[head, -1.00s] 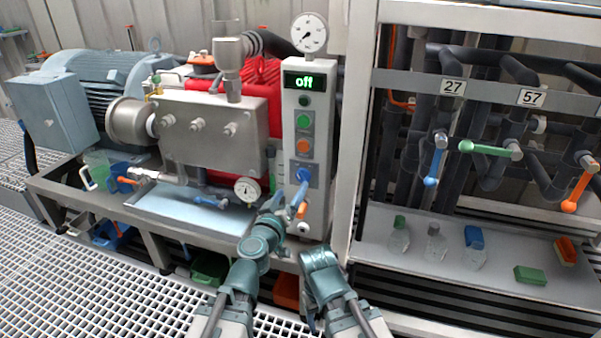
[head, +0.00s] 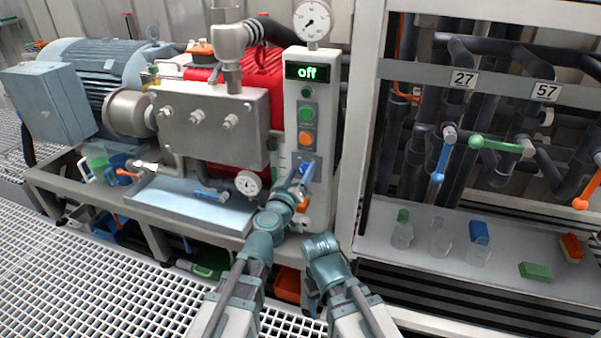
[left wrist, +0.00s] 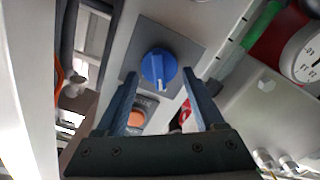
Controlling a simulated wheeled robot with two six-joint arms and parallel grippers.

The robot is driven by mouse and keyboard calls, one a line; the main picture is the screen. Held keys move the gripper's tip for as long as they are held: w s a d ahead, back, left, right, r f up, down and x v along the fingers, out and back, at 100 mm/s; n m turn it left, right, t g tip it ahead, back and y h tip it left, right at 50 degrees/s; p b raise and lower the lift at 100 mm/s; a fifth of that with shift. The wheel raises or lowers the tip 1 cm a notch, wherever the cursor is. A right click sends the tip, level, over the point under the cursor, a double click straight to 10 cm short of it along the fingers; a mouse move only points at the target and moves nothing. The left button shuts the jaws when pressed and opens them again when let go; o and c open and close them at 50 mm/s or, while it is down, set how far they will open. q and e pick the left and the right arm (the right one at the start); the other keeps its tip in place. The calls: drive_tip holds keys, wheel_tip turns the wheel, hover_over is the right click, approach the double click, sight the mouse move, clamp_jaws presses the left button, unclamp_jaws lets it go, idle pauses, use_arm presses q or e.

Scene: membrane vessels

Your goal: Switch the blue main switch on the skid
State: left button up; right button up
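The blue main switch (head: 306,170) is a round knob on a grey plate, low on the light control column (head: 318,120). The left wrist view shows the knob (left wrist: 158,66) from the front, with a white mark pointing towards the orange button. My left gripper (head: 298,180) is at the switch and partly covers it. In the left wrist view its fingers (left wrist: 160,76) are open, one on each side of the knob; I cannot tell whether they touch it. The display (head: 306,71) reads "off". My right arm is folded low in front of the skid; its fingers do not show.
A green button (head: 306,112) and an orange button (head: 306,138) sit above the switch. A gauge (head: 248,183) is left of the column. A rack frame post (head: 363,130) stands close on the right, with bottles on its shelf (head: 370,235).

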use_arm(q)
drive_tip(key=c, duration=1)
drive_tip(key=shift+m, duration=0.3)
drive_tip(key=m, duration=0.5)
drive_tip(key=shift+s+d+m, duration=0.1)
drive_tip(key=shift+d+m, duration=0.1)
drive_tip(key=shift+m, duration=0.1)
drive_tip(key=m, duration=0.5)
drive_tip(key=shift+s+d+m, duration=0.1)
drive_tip(key=shift+d+m, duration=0.15)
drive_tip(key=shift+m, duration=0.05)
clamp_jaws()
drive_tip(key=o, duration=1.3)
unclamp_jaws()
